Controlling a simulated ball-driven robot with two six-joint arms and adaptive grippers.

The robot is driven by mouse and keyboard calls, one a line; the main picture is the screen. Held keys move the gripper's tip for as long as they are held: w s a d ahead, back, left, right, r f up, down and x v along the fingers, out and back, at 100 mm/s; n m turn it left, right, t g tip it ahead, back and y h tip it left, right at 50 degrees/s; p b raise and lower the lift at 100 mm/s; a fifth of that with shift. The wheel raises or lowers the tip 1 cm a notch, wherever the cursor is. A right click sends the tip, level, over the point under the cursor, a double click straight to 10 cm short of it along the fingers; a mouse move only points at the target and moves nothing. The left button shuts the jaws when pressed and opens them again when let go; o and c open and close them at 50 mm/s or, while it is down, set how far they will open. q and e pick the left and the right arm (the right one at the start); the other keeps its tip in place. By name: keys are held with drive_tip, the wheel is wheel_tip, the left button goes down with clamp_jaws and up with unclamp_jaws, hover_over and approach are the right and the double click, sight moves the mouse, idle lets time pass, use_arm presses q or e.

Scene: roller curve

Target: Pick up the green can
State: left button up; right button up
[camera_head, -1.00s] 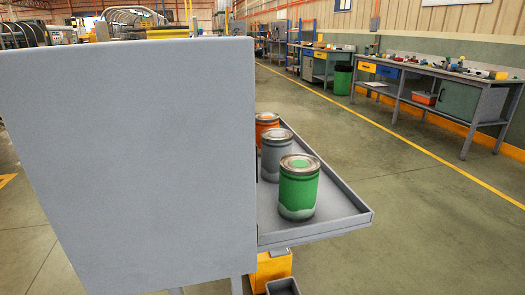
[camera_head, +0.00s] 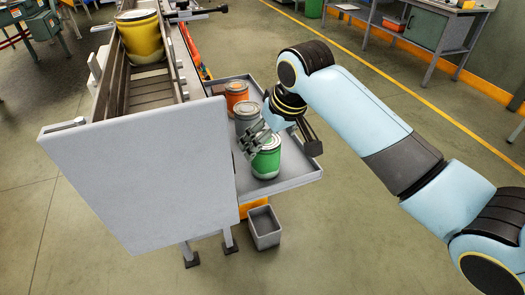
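The green can (camera_head: 265,160) stands upright on the grey tray (camera_head: 290,182), nearest the tray's front edge. My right gripper (camera_head: 258,145) comes in from the right and is at the green can's top, with its fingers overlapping the can's upper rim and left side. The fingers look spread, but I cannot tell whether they touch the can. A grey can (camera_head: 246,116) and an orange can (camera_head: 237,92) stand behind the green can in a row. My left gripper is not in view.
A large grey panel (camera_head: 140,175) stands left of the tray. Behind it a roller conveyor (camera_head: 150,92) carries a yellow can (camera_head: 141,38). A small grey bin (camera_head: 263,227) is on the floor below the tray. Workbenches (camera_head: 430,30) stand at the back right. Floor on the right is open.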

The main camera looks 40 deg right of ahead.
drive_tip(key=x, duration=0.2)
drive_tip(key=p+x, duration=0.1)
drive_tip(key=x, duration=0.4)
drive_tip(key=shift+w+d+f, duration=0.1)
drive_tip(key=shift+d+f, duration=0.2)
drive_tip(key=shift+f, duration=0.1)
drive_tip(key=shift+c, duration=0.3)
drive_tip(key=c, duration=1.2)
